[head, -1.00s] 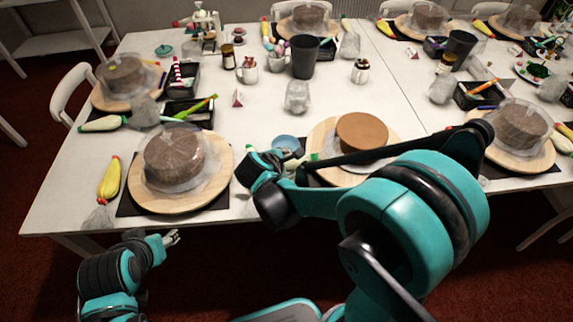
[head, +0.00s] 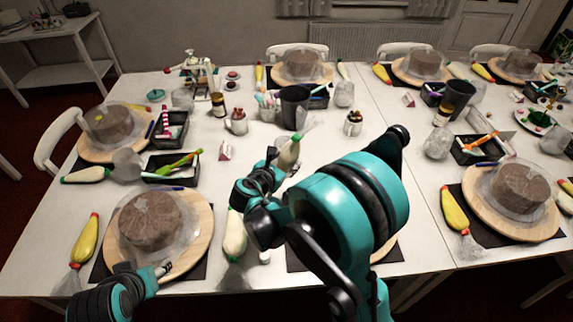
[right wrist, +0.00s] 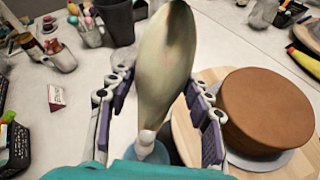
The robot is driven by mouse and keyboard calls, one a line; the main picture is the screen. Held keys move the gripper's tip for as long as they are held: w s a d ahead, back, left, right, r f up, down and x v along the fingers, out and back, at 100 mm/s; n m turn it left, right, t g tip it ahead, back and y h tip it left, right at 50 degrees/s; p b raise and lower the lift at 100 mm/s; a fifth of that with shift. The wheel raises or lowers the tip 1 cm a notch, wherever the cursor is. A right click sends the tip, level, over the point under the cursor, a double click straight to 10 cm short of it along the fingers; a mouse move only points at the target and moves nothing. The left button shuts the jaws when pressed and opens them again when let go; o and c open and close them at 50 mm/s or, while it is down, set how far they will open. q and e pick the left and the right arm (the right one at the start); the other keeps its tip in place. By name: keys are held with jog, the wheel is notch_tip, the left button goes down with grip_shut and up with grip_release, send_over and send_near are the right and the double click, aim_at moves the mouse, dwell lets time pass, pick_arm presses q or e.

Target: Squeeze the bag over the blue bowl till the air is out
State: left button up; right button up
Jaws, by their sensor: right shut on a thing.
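My right gripper (right wrist: 160,108) is shut on a pale cream piping bag (right wrist: 167,55), with one finger on each side of it. The bag is upright, its narrow white tip pointing down. The blue bowl (right wrist: 158,154) shows directly below the tip in the right wrist view, partly hidden by the bag and my gripper. In the head view the bag (head: 289,153) stands out beyond my right gripper (head: 272,165), and my arm hides the bowl. My left gripper (head: 163,268) is low at the left, by a wooden turntable (head: 195,250); its finger gap is too small to judge.
A brown cake (right wrist: 268,108) on a turntable stands right of the bowl. Another pale bag (head: 235,237) lies on the table. Black cups (head: 294,105), a mug (head: 237,121) and a black tray (head: 172,165) stand farther back. Some white table around the card (head: 225,150) is clear.

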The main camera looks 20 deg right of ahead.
aim_at(286, 171)
jog(key=shift+s+a+f+b, duration=0.1)
jog(key=shift+s+f+b, duration=0.05)
jog(key=shift+f+b, duration=0.25)
notch_tip(286, 171, down, 4)
jog(key=b, duration=0.2)
jog(key=shift+b, duration=0.4)
jog(key=c, duration=0.5)
jog(key=shift+c, duration=0.2)
dwell(2.1)
jog(key=o, duration=0.5)
jog(key=shift+r, duration=0.1)
